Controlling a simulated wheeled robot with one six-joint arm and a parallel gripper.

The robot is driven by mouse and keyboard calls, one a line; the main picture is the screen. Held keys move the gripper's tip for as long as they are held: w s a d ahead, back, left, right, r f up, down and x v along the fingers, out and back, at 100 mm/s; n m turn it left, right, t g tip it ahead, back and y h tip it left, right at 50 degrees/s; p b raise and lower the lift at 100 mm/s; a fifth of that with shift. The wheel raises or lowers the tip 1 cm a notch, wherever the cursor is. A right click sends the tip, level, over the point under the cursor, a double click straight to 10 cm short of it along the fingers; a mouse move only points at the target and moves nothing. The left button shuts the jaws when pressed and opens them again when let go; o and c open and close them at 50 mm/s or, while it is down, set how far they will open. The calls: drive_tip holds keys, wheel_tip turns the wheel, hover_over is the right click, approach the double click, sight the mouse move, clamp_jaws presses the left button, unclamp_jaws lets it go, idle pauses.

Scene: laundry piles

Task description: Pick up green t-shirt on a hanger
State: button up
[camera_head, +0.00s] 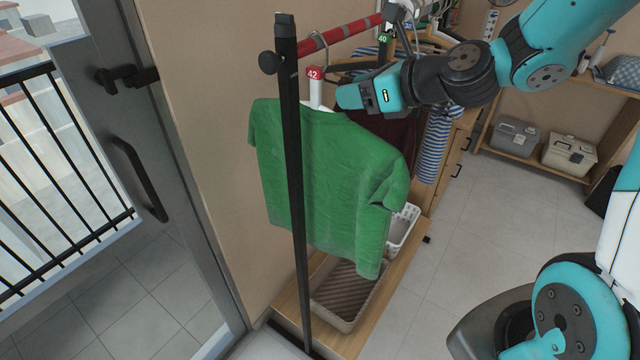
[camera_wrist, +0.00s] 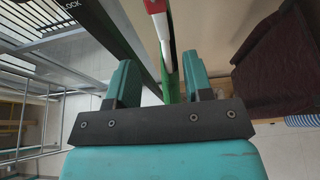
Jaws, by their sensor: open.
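The green t-shirt (camera_head: 330,180) hangs on a hanger from the red rail, at the near end of the rack in the head view. The hanger's white neck (camera_head: 316,92) carries a red tag marked 42 (camera_head: 314,73). My gripper (camera_head: 345,97) is just right of the hanger neck, at the shirt's collar. In the wrist view my open gripper (camera_wrist: 158,75) has its two fingers apart, with the white neck (camera_wrist: 163,28) and a narrow green strip of shirt (camera_wrist: 169,75) showing between them. I cannot tell whether the fingers touch the hanger.
The rack's black post (camera_head: 292,180) stands in front of the shirt. The red rail (camera_head: 340,35) runs above. A dark garment and a striped garment (camera_head: 437,140) hang behind. A brown basket (camera_head: 340,295) sits below. A glass door (camera_head: 140,150) is at left.

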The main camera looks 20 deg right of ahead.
sight(321, 94)
drive_tip(key=x, duration=0.3)
drive_tip(key=shift+w+a, duration=0.25)
drive_tip(key=shift+p+x, duration=1.35)
drive_tip(key=shift+x, duration=1.3)
drive_tip(key=shift+w+d+r, duration=0.15)
drive_tip(key=shift+d, duration=0.05)
clamp_jaws()
